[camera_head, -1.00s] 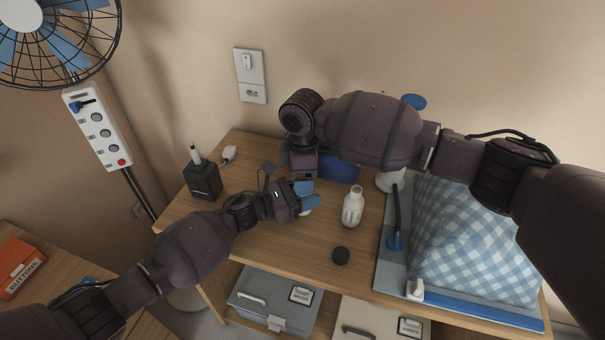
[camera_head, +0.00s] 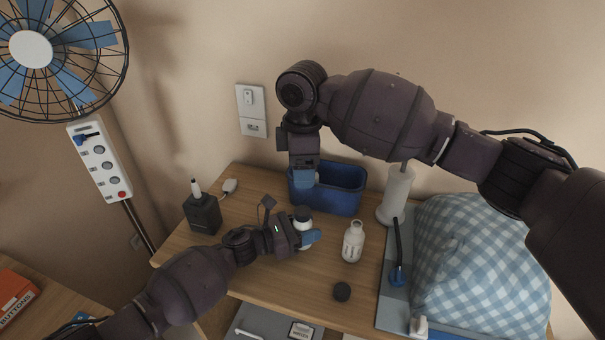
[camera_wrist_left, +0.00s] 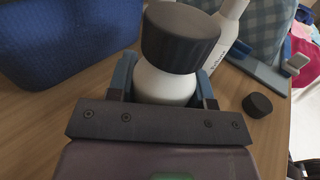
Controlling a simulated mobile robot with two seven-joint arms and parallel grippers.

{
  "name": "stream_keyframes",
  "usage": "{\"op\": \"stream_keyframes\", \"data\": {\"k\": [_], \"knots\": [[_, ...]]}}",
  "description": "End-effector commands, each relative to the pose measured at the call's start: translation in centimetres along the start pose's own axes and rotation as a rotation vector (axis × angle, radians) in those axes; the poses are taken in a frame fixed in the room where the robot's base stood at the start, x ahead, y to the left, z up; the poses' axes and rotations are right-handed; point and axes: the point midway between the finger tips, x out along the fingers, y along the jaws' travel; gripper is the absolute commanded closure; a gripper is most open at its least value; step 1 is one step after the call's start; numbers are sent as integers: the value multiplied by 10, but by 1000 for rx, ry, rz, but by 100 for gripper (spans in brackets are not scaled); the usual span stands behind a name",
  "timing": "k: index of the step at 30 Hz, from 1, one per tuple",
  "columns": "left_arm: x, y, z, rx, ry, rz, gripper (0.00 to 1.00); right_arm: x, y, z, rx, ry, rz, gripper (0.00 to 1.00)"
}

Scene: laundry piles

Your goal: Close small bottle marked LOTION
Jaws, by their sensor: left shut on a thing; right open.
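My left gripper (camera_head: 298,240) is shut on a small white bottle (camera_head: 304,229), which stands upright. In the left wrist view its fingers clasp the white body (camera_wrist_left: 166,84) from both sides. A black cap (camera_head: 302,213) sits on top of this bottle; it also shows in the left wrist view (camera_wrist_left: 180,37). Whether it is fully tight I cannot tell. No label shows on the held bottle. My right gripper (camera_head: 304,182) is open and empty, pointing down just behind and above the cap, apart from it.
A second white bottle (camera_head: 353,242), uncapped with an unreadable label, stands to the right. A loose black cap (camera_head: 342,291) lies before it. A blue bin (camera_head: 341,190) stands behind.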

Motion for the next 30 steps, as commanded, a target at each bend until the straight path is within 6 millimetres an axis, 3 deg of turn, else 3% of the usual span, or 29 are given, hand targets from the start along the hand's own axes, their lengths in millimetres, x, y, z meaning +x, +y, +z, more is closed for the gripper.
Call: {"op": "stream_keyframes", "data": {"k": [6,7,12,23,30], "knots": [[0,0,0,0,0,0,100,0,0,0,0,0,0,33],[0,0,0,0,0,0,52,0,0,0,0,0,0,33],[0,0,0,0,0,0,26,0,0,0,0,1,0,33],[-4,0,0,0,0,1,24,0,0,0,0,1,0,33],[-36,0,-1,0,2,3,24,0,0,0,0,1,1,33]]}}
